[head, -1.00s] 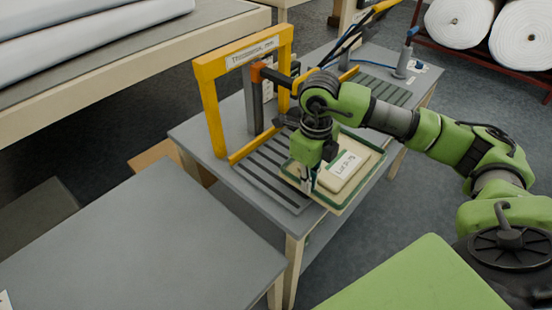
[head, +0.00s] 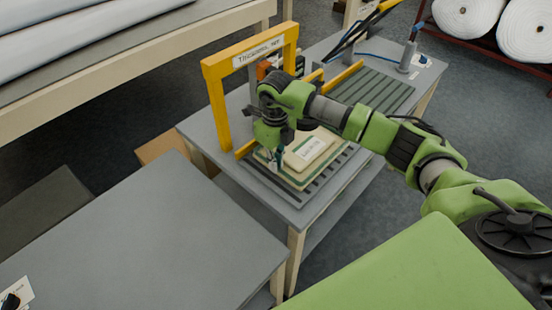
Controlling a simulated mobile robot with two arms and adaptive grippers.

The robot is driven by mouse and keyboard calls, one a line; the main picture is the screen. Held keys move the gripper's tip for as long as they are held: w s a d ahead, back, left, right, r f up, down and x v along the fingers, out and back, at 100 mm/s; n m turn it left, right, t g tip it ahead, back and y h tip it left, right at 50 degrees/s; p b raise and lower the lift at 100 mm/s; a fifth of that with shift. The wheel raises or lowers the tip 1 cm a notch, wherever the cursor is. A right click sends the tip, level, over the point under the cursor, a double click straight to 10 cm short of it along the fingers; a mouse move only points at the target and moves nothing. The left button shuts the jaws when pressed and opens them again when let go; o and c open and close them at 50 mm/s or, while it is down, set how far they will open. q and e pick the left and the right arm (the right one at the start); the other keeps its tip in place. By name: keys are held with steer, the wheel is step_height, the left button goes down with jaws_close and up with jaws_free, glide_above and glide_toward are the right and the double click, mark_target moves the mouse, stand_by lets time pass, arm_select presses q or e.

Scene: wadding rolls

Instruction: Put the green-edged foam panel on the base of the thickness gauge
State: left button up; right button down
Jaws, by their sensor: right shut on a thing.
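The green-edged foam panel (head: 320,145) is cream with a white lot label on top. It is over the left part of the dark slatted base (head: 375,95) of the thickness gauge, close to the yellow gauge frame (head: 217,100). Whether it rests fully on the slats or is slightly raised I cannot tell. My right gripper (head: 274,158) is shut on the panel at its left edge, pointing down. My arm hides the panel's back corner and part of the base. My left gripper is not in view.
The gauge stands on a grey table (head: 195,125), with a yellow rail (head: 340,76) behind the slats. White wadding rolls (head: 465,15) lie on a rack at back right.

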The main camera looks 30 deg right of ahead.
steer(key=c, duration=2.2)
jaws_free()
steer(key=shift+w+r+b, duration=0.1)
steer(key=shift+r+b, duration=0.2)
step_height(320, 180, up, 11)
steer(key=b, duration=0.3)
steer(key=shift+r, duration=0.2)
